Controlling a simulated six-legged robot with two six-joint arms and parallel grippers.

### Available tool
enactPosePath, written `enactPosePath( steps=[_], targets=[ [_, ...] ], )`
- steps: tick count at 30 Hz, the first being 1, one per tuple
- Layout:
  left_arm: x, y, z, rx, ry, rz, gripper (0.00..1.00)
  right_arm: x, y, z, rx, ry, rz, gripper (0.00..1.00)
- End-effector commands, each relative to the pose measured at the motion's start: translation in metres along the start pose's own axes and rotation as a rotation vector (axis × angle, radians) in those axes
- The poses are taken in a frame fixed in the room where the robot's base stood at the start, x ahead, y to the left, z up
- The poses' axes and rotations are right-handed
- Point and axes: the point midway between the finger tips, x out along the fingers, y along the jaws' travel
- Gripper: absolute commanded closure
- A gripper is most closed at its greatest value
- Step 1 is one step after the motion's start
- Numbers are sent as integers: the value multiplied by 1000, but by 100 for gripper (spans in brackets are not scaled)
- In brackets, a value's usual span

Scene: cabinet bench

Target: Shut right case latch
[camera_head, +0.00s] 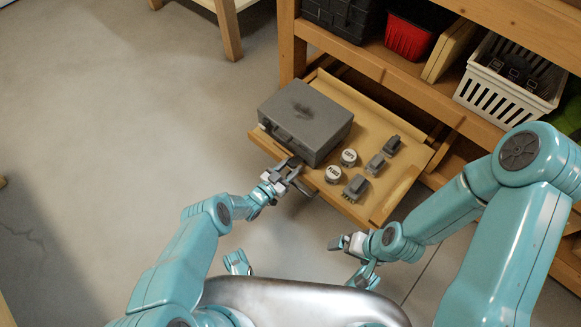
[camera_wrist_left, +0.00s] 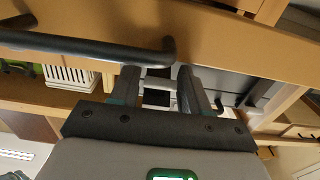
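The grey case (camera_head: 306,117) stands with its lid down in the pulled-out drawer (camera_head: 403,197). A dark latch or handle part (camera_head: 267,124) shows on its front face toward the left. The right latch is hidden or too small to tell in the head view. My left gripper (camera_head: 296,171) is at the case's front right corner, its fingers apart. In the left wrist view its two fingers (camera_wrist_left: 158,82) stand apart, with small dark and pale parts between them that I cannot identify. My right gripper (camera_head: 345,243) is in front of the drawer, away from the case; its opening is unclear.
White-topped round pieces (camera_head: 348,157) and grey blocks (camera_head: 375,164) lie in the drawer right of the case. A dark bar handle (camera_wrist_left: 90,41) crosses close by in the left wrist view. A red bin (camera_head: 408,38) and white basket (camera_head: 500,85) stand on the shelf.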

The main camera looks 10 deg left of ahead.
Motion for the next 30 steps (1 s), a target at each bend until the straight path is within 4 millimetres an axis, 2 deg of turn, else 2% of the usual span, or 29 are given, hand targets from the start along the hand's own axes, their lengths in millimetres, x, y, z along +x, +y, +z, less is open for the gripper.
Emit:
enactPosePath(
  steps=[11, 21, 30],
  targets=[
    [0, 0, -6, 0, -55, 2, 85, -10, -5, 2, -5, -5, -1, 0],
    [2, 1, -20, 0, -287, 3, 85, -32, -17, 8, -22, -22, -3, 0],
    [6, 1, -27, 0, -490, 3, 85, -38, -20, 11, -28, -29, -3, 0]
  ],
)
